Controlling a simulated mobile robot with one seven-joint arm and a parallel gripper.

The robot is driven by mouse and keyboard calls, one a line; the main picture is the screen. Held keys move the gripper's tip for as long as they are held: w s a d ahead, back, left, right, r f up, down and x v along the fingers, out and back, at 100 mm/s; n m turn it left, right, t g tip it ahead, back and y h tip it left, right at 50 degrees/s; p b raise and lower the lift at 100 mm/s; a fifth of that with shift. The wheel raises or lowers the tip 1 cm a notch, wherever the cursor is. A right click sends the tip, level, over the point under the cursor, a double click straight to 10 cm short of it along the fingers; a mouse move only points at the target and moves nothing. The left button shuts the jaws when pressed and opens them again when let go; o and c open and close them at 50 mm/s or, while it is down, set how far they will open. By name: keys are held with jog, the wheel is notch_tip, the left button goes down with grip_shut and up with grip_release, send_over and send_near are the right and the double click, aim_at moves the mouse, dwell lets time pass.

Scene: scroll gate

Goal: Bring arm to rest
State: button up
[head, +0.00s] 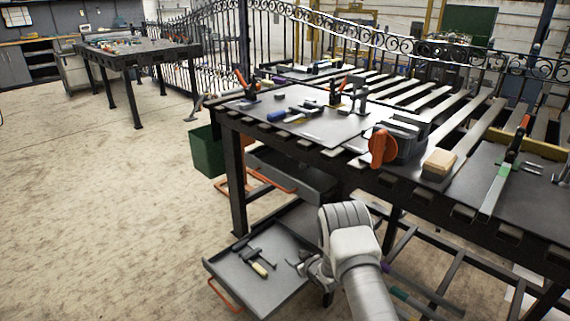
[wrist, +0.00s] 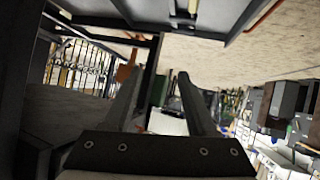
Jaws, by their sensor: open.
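My arm reaches forward and down at the lower middle of the head view. My gripper (head: 305,266) hangs low, over the right side of an open drawer (head: 240,290) under the workbench. In the wrist view the two fingers of my gripper (wrist: 157,85) stand well apart with nothing between them. A hammer (head: 256,262) with a yellow-tipped handle lies in the drawer, left of my gripper and apart from it. Whether the fingers touch the drawer cannot be told.
The slatted workbench (head: 330,146) stands close above and right of my arm, with an orange-handled vise (head: 383,147) and clamps on it. A second drawer (head: 290,172) is under its top. A green bin (head: 207,150) stands beyond. The floor at left is clear.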

jog(key=s+d+r+m+h, duration=0.1)
jog(key=d+r, duration=0.2)
jog(key=r, duration=0.6)
jog(key=d+r+m+h, duration=0.1)
jog(key=d+r+h, duration=0.1)
jog(key=r, duration=0.8)
jog(key=s+d+r+m+h, duration=0.1)
jog(key=d+r, duration=0.2)
jog(key=r, duration=0.6)
jog(key=s+d+r+m+g+h, duration=0.1)
jog(key=s+d+r+m+g, duration=0.1)
jog(key=s+r, duration=0.8)
jog(key=s+d+r+m+g+h, duration=0.1)
jog(key=s+r, duration=0.6)
jog(key=s, duration=0.6)
jog(key=s+m+g, duration=0.1)
jog(key=s+g, duration=0.1)
jog(key=s, duration=1.7)
notch_tip(320, 180, up, 22)
jog(key=p, duration=2.3)
jog(key=shift+a+r+y, duration=0.25)
jog(key=shift+a+y, duration=0.15)
jog(key=shift+a, duration=0.05)
